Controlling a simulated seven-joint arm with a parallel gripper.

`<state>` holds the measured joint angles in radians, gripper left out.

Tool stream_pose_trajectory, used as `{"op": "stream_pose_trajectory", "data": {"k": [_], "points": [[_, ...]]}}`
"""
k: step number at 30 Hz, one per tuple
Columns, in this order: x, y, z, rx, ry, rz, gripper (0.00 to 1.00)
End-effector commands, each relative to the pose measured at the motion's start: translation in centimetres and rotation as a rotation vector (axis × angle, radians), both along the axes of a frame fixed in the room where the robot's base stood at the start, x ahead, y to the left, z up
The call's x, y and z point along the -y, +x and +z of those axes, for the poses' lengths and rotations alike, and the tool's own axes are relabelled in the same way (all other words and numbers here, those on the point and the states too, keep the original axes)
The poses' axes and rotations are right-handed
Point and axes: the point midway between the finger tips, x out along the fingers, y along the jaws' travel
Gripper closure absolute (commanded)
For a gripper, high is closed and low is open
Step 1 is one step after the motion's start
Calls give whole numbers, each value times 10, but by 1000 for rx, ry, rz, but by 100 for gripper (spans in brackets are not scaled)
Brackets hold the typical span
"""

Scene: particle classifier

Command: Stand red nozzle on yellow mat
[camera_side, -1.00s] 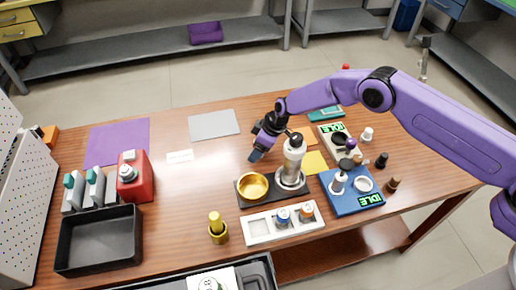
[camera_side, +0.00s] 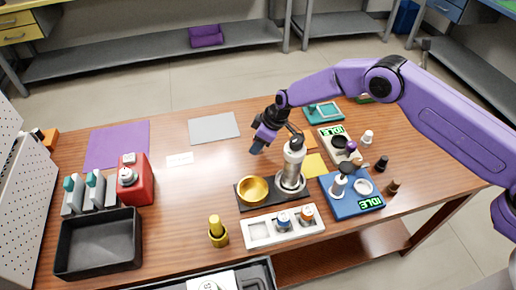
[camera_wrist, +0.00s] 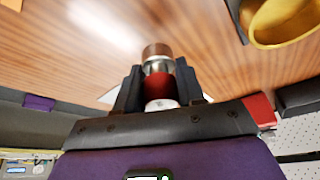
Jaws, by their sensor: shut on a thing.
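My gripper (camera_side: 257,148) is in the air over the middle of the table, left of and behind the tall white-and-steel device. In the wrist view my gripper (camera_wrist: 158,74) is shut on the red nozzle (camera_wrist: 157,84), which has a red band, a pale metal part and a copper-brown end. I cannot make out the nozzle in the side view. The yellow mat (camera_side: 314,165) lies on the table to the right of the device, partly hidden by it; its visible part is bare. My gripper is left of the mat and apart from it.
The tall device (camera_side: 293,160) stands between my gripper and the mat, on a dark base with a gold bowl (camera_side: 253,189).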

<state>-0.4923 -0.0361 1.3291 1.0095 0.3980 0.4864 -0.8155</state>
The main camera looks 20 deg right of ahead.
Motion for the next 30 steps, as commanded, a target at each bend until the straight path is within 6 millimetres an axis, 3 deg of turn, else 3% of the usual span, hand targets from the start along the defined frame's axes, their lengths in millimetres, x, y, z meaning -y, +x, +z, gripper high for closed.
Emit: {"op": "stream_pose_trajectory", "data": {"k": [6,14,23,30], "points": [[-1,0,41,4,2,1,100],[7,-1,64,-3,-3,15,100],[64,-20,66,-21,-13,153,100],[115,-46,68,-20,-7,279,100]]}}
